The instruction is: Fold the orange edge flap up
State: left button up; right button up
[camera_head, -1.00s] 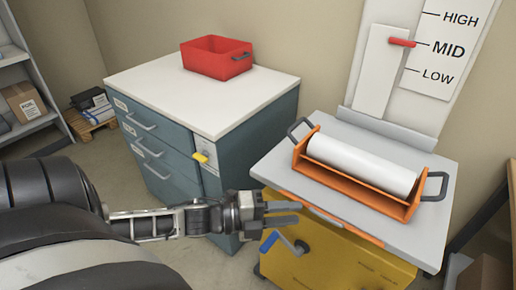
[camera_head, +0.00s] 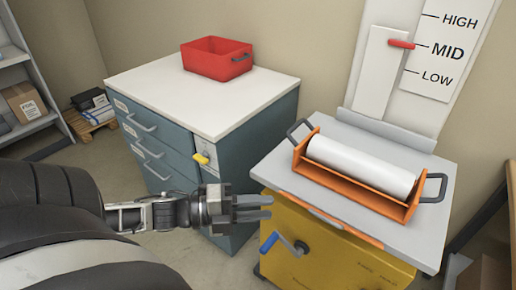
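The orange edge flap (camera_head: 360,236) runs as a narrow strip along the front edge of the grey laminator top (camera_head: 432,228). It lies low at the edge, with a grey piece at its middle. My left gripper (camera_head: 270,207) is left of the flap's left end, in front of the yellow base. Its two fingers point right with a gap between them, and nothing shows in the gap. It looks apart from the flap, though the depth is hard to judge. My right gripper is not in view.
An orange cradle with a white roll (camera_head: 360,165) sits on the top. A blue-handled crank (camera_head: 285,243) sticks out of the yellow base (camera_head: 350,265) below my gripper. A teal drawer cabinet (camera_head: 250,140) with a red bin (camera_head: 216,60) stands behind left.

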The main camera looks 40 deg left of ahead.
pick_arm(q)
jog(key=shift+s+a, duration=0.1)
jog(key=shift+s, duration=0.05)
dwell(0.6)
jog(key=v, duration=1.5)
jog(key=shift+s+a, duration=0.25)
jog(key=shift+s, duration=0.05)
